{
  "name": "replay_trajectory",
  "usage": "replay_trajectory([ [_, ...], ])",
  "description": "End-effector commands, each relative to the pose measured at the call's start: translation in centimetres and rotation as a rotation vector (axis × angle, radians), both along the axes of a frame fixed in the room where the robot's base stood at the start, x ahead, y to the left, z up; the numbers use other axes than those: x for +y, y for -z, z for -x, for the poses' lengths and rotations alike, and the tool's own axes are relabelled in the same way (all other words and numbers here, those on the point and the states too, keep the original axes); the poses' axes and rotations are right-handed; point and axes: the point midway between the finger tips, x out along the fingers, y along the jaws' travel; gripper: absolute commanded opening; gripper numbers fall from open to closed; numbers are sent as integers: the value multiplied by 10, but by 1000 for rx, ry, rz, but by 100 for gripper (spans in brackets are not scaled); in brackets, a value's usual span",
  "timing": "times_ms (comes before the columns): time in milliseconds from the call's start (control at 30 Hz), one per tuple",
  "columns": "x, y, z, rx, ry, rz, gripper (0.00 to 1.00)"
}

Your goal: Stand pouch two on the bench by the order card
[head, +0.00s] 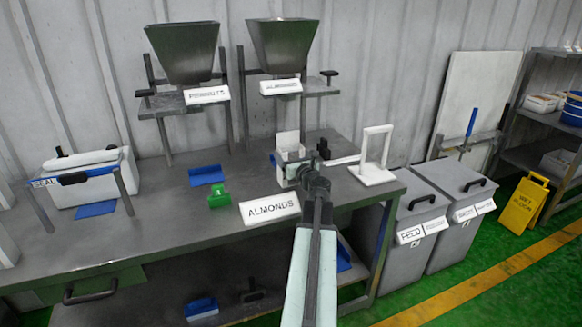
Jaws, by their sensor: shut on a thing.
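My gripper (291,170) reaches over the bench (160,228) in the middle of the head view. It is shut on a pale, upright pouch (287,141), partly hidden behind the jaws and wrist. I cannot read a number on the pouch or tell whether its base touches the bench. A white card reading ALMONDS (269,208), which looks like the order card, stands at the bench's front edge, left of my arm and nearer than the gripper.
Two hoppers stand behind, labelled PEANUTS (207,95) and ALMONDS (280,87). A green block (220,199) and blue tray (206,175) lie left of the card. A white frame (376,167) stands right of my gripper.

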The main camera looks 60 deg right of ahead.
Motion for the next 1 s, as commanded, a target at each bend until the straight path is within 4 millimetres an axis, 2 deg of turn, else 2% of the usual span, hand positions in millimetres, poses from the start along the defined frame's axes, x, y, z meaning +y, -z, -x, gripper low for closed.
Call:
replay_trajectory([
  [33, 0, 18, 0, 0, 0, 0, 9],
  [100, 0, 27, 0, 0, 0, 0, 9],
  [467, 0, 27, -1, -1, -1, -1, 9],
  [500, 1, 28, -1, 0, -1, 0, 84],
  [567, 1, 26, -1, 0, -1, 0, 100],
  [900, 1, 21, -1, 0, -2, 0, 100],
  [1000, 11, 23, 0, 0, -7, 0, 100],
])
